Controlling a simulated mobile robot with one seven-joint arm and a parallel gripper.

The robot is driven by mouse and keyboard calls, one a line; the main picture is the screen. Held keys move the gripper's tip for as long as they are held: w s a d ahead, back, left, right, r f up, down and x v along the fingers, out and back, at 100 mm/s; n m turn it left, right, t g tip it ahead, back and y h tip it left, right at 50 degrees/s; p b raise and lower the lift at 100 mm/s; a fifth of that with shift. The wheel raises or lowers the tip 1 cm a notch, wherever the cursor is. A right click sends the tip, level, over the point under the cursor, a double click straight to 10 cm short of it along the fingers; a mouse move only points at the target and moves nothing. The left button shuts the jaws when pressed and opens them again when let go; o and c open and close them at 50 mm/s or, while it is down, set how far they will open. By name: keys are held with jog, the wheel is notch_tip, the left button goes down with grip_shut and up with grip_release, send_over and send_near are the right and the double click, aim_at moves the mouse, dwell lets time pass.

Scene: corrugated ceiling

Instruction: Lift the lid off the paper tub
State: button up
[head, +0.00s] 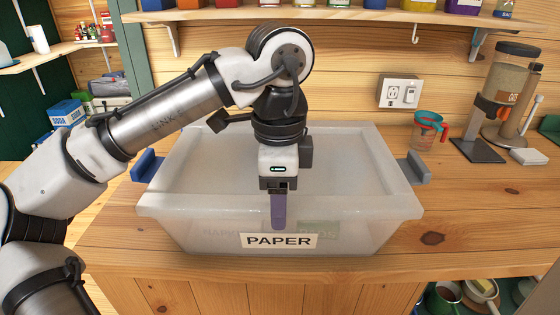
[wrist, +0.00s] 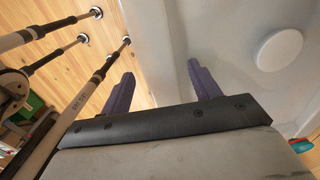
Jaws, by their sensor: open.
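The paper tub (head: 215,235) is a translucent box with a PAPER label, standing on the wooden counter. A pale translucent lid (head: 345,180) appears to cover its top, though lid and box are hard to tell apart. My gripper (head: 278,222) is open and points down at the front rim. In the wrist view my gripper (wrist: 160,72) has its two purple fingers apart on either side of a pale edge. A round pale disc (wrist: 279,50) lies on the pale surface at right.
A measuring cup (head: 428,130) and a dispenser (head: 505,95) stand to the right. Soda boxes (head: 67,113) are at far left. The counter's right front (head: 470,225) is clear.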

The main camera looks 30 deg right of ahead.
jog(key=c, duration=1.2)
